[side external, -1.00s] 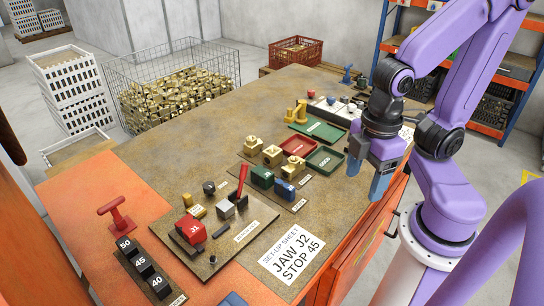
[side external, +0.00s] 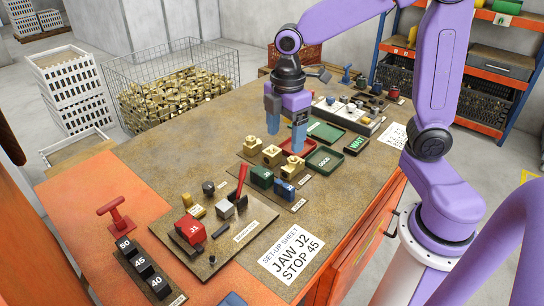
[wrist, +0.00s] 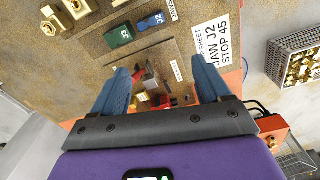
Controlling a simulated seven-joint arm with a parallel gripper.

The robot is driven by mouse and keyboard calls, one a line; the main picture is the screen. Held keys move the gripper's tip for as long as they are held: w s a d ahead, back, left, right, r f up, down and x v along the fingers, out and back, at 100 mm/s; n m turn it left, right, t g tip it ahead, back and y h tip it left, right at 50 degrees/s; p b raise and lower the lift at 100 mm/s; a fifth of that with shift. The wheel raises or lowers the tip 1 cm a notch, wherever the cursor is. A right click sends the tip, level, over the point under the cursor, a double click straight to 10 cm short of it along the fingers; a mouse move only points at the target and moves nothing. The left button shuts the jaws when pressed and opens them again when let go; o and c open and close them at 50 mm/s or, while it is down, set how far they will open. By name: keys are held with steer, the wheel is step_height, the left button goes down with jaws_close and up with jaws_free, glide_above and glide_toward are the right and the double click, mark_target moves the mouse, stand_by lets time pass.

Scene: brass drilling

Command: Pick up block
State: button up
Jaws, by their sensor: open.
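My gripper (side external: 286,128) is open and empty above the bench, over the area between the brass parts and the red tray; its blue fingers also show apart in the wrist view (wrist: 160,72). A green block (side external: 262,176), marked J3 in the wrist view (wrist: 117,35), stands beside a blue block (side external: 284,189), marked J2 there (wrist: 150,22). A red J1 block (side external: 190,229) sits on the fixture plate at the front. Black blocks marked 50 (side external: 125,246), 45 (side external: 143,266) and 40 (side external: 160,285) stand in a row at the front left. Which block is meant cannot be told.
Brass parts (side external: 272,155) stand in a row behind the coloured blocks. A red tray (side external: 298,147) and a green GOOD tray (side external: 324,160) lie beside them. A red lever (side external: 242,180) rises from the fixture. The set-up sheet (side external: 291,255) reads JAW J2, STOP 45. The bench's back left is clear.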

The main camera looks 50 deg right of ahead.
steer(key=w+d+n, duration=0.1)
steer(key=w+d, duration=0.2)
steer(key=w, duration=0.3)
steer(key=n, duration=0.1)
glide_above(272, 150)
steer(key=f, duration=1.3)
steer(key=shift+s+a+f, duration=0.15)
steer(key=shift+a+f, duration=0.1)
steer(key=shift+a, duration=0.1)
steer(key=shift+d+f, duration=0.2)
steer(key=shift+f, duration=1.15)
steer(key=shift+d+f, duration=0.15)
steer(key=shift+f, duration=1.15)
steer(key=shift+w, duration=0.2)
jaws_close()
steer(key=shift+r, duration=0.1)
steer(key=shift+r, duration=0.1)
